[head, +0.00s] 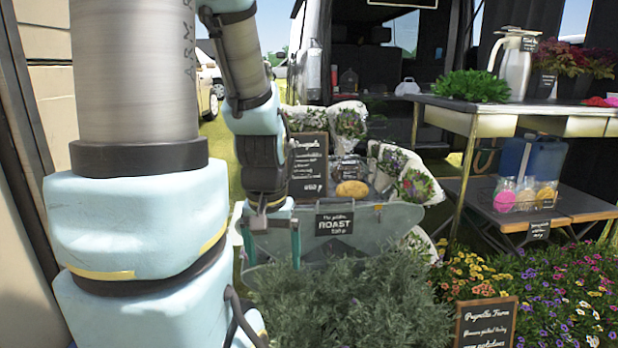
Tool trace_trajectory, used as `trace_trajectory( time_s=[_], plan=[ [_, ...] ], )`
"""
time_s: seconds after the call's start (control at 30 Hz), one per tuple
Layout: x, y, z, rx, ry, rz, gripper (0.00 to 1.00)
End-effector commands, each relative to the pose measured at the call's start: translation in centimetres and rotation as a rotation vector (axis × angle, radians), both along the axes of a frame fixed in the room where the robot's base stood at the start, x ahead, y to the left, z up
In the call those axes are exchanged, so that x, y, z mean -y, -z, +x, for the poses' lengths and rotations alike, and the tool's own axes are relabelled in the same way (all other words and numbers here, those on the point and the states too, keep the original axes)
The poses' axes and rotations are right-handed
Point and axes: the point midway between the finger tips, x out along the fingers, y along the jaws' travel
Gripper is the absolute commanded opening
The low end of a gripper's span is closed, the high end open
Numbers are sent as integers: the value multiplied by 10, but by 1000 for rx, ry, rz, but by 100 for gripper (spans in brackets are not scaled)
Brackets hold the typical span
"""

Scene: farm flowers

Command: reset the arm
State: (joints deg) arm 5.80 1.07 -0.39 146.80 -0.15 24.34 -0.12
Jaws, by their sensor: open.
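My arm fills the left of the head view, its pale blue and grey links rising out of the top of the frame and coming down again to the gripper. My gripper (270,258) points down in front of the pale blue cart (375,222). Its two fingers are apart and I see nothing held between them. It is left of the small black "ROAST" sign (334,223). Whether the fingers touch the cart cannot be told from this view.
Wrapped bouquets (350,123), a chalkboard (308,165) and a yellow item (352,189) are on the cart. A grey-green bush (345,305) stands in front. A table (500,107) with a metal jug (515,62) is at right. Flowers (570,290) fill the lower right.

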Motion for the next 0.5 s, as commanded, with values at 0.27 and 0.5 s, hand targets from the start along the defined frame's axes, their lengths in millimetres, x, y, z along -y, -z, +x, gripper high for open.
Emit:
trace_trajectory(
  time_s=[0.27,0.5],
  plan=[
    [1,-96,1,2,-3,-2,92],
    [1,-170,1,3,-4,-2,92]
  ],
)
